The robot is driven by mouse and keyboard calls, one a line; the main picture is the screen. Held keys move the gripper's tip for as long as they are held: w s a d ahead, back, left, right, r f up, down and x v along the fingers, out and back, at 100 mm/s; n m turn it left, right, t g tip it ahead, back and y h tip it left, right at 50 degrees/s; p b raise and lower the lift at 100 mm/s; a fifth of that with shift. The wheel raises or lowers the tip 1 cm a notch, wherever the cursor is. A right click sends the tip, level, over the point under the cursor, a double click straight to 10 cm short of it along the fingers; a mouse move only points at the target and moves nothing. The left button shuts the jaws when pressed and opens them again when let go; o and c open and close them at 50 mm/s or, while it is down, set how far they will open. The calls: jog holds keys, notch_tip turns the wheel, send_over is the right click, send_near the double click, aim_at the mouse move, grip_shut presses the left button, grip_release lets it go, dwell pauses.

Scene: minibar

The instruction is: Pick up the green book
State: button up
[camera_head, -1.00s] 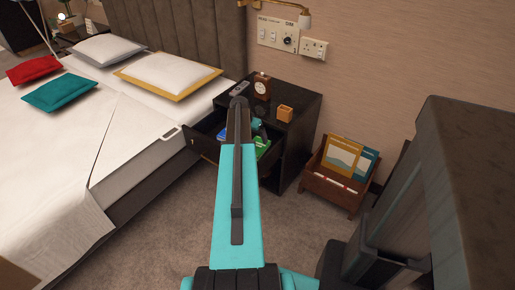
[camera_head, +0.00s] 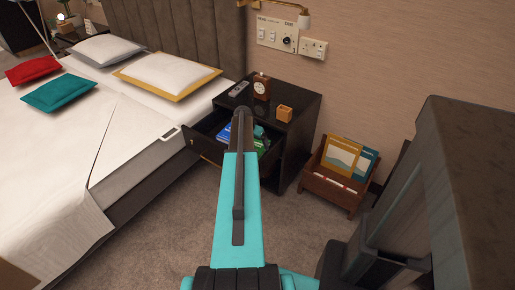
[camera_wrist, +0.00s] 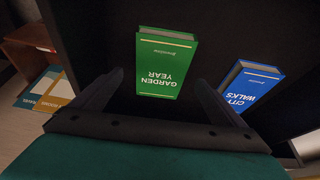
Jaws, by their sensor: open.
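The green book (camera_wrist: 165,65), titled "Garden Year", lies in the open drawer (camera_head: 208,149) of the black nightstand. In the wrist view it is ahead of my gripper (camera_wrist: 157,88), roughly centred between the two fingertips. My gripper is open and nothing is between its fingers. A blue book (camera_wrist: 252,86), titled "City Walks", lies to the right of the green book in the wrist view, with a gap between them. In the head view my arm hides part of the drawer, and only a part of the green book (camera_head: 262,147) shows.
On the nightstand (camera_head: 290,133) stand a brown clock (camera_head: 261,87), a small orange box (camera_head: 284,114) and a grey remote (camera_head: 239,88). A wooden rack (camera_head: 333,187) with magazines stands on the floor to the right. The bed (camera_head: 60,165) is close on the left.

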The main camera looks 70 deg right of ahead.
aim_at(257, 146)
jog(key=shift+x, duration=2.4)
jog(key=shift+a, duration=0.1)
jog(key=c, duration=1.3)
jog(key=shift+r, duration=0.1)
jog(key=shift+w+r, duration=0.2)
jog(key=shift+r, duration=0.25)
notch_tip(257, 146, up, 6)
jog(key=w+d, duration=0.1)
jog(key=w, duration=0.5)
jog(key=w+d, duration=0.2)
jog(key=w, duration=0.4)
jog(key=w+d, duration=0.2)
jog(key=w, duration=0.4)
jog(key=shift+w, duration=0.1)
jog(key=shift+w+d, duration=0.1)
jog(key=shift+w, duration=0.25)
